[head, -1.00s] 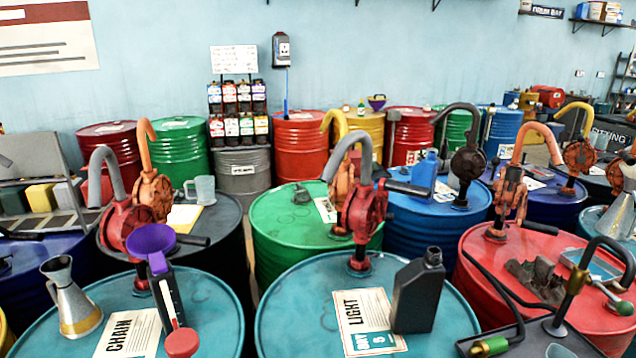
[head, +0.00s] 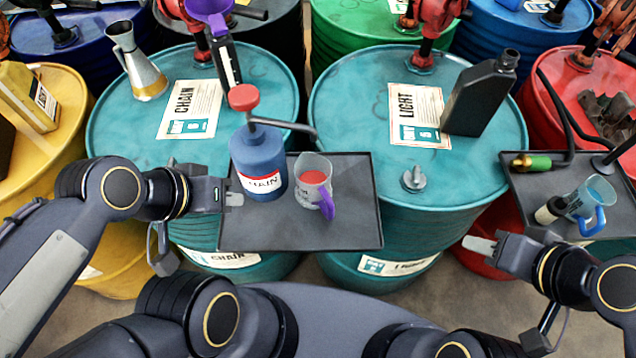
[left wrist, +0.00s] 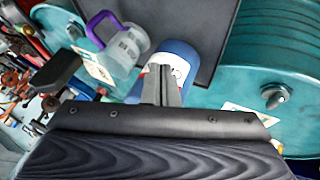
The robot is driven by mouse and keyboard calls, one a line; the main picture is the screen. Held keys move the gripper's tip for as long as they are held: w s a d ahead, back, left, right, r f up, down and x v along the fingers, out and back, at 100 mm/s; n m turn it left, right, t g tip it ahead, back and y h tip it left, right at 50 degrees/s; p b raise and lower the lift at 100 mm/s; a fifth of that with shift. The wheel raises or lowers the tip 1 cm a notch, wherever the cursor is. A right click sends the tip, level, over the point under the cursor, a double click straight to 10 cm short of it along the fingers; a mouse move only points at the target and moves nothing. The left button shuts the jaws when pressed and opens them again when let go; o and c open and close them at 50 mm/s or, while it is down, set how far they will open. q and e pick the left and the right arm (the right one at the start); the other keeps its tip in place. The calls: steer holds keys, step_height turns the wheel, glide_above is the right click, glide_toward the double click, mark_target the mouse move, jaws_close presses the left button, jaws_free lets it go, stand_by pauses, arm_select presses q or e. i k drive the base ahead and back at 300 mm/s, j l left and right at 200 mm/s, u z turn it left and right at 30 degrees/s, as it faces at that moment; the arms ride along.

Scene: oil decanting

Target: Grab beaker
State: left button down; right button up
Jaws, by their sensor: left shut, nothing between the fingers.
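A clear beaker (head: 308,192) with a purple handle and reddish contents or marking stands upright on a dark tray (head: 350,232) in the middle of the head view. It also shows in the left wrist view (left wrist: 124,46). A second clear beaker (head: 592,198) with a blue handle is on the right-hand tray (head: 545,195). My left gripper (head: 236,199) is shut and empty at the middle tray's left side, with the blue pump bottle (head: 258,160) between it and the purple-handled beaker. My right gripper (head: 480,246) looks shut and empty, left of and below the right-hand tray.
Teal drums (head: 130,120) stand behind the middle tray. A dark jug (head: 480,95) and a metal pouring can (head: 140,65) stand on them. The pump bottle's spout reaches over the purple-handled beaker. The tray's front right part is bare.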

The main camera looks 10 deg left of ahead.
mark_target(312, 172)
steer(key=l+u, duration=0.45)
steer(key=u, duration=0.25)
steer(key=k+l+u, duration=0.1)
steer(key=u, duration=0.25)
steer(key=l, duration=0.1)
